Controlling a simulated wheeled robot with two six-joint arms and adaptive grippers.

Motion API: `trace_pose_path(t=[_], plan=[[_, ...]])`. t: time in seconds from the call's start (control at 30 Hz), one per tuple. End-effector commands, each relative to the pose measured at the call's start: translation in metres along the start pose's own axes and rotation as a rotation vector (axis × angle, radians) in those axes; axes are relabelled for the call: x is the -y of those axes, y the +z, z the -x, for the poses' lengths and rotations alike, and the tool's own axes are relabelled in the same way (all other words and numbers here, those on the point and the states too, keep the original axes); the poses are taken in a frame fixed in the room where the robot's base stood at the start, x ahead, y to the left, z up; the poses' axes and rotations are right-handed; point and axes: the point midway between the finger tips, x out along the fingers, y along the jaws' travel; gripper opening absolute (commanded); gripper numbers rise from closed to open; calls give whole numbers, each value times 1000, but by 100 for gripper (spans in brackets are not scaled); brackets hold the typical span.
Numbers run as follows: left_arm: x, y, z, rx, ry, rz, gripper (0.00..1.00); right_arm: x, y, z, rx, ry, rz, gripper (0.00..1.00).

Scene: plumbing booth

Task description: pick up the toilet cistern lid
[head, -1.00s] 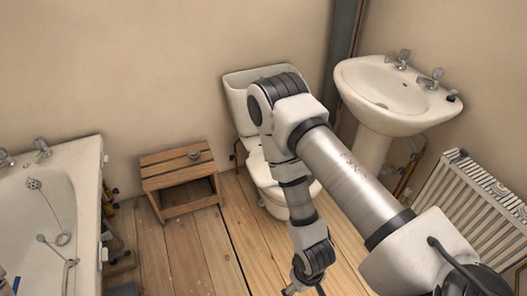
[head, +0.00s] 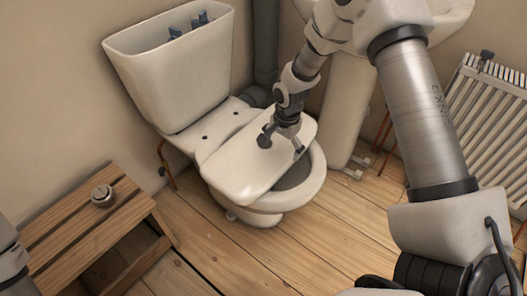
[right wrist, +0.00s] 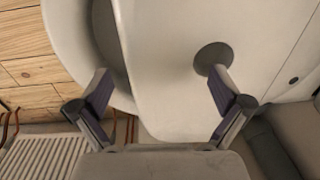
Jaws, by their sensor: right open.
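The cistern lid (head: 235,160) is a white slab lying flat across the toilet bowl, reaching back toward the cistern (head: 175,75), whose top is open. In the right wrist view the lid (right wrist: 175,95) has a round grey opening (right wrist: 208,52). My right gripper (head: 281,146) is open over the lid. In the right wrist view my right gripper (right wrist: 160,75) has one finger at the opening and the other outside the lid's edge, over the bowl. I cannot tell whether the fingers touch the lid. My left gripper is out of view.
A wooden stool (head: 55,235) with a round metal piece (head: 102,195) on it stands at left. The basin pedestal (head: 347,110) is right of the toilet and a radiator (head: 485,130) farther right. Clear floorboards (head: 290,245) lie in front.

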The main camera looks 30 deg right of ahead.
Motion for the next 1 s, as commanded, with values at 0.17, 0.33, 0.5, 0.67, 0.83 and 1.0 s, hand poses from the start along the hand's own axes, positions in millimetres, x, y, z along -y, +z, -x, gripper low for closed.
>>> trace_pose_path(t=[0.17, 0.33, 0.5, 0.67, 0.83, 1.0], plan=[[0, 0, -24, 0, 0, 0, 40, -3, -2, -34, 1, 1, 0, 100], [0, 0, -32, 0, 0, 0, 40, -2, -2, -53, 0, -1, 1, 100], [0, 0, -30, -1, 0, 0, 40, -2, -2, -51, 0, -1, 1, 100], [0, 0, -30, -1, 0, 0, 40, -2, -2, -51, 0, -1, 2, 47], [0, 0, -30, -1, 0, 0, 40, 0, -3, -49, -2, -5, 2, 14], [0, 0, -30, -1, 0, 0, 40, -1, -3, -49, -2, -5, 1, 13]])
